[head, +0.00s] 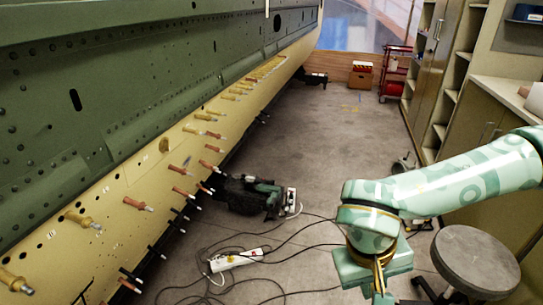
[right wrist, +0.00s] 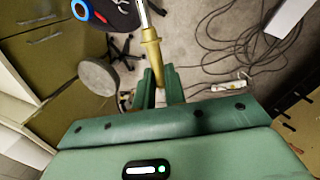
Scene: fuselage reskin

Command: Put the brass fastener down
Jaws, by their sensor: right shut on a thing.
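My right gripper (right wrist: 161,84) is shut on the brass fastener (right wrist: 150,38), which sticks out past the fingertips in the right wrist view. In the head view the right arm comes in from the right, and its gripper hangs low over the floor near the stool. The fastener's brass body partly shows there (head: 379,268), with the green gripper around it. My left gripper is in neither view. Several other brass and copper-coloured fasteners (head: 82,220) stick out of the yellow fuselage strip (head: 45,250) at the left.
A round grey stool (head: 474,258) stands right of the gripper. A dark surface with tools (right wrist: 112,14) shows at the top of the wrist view. A white power strip (head: 236,260) and loose cables lie on the floor.

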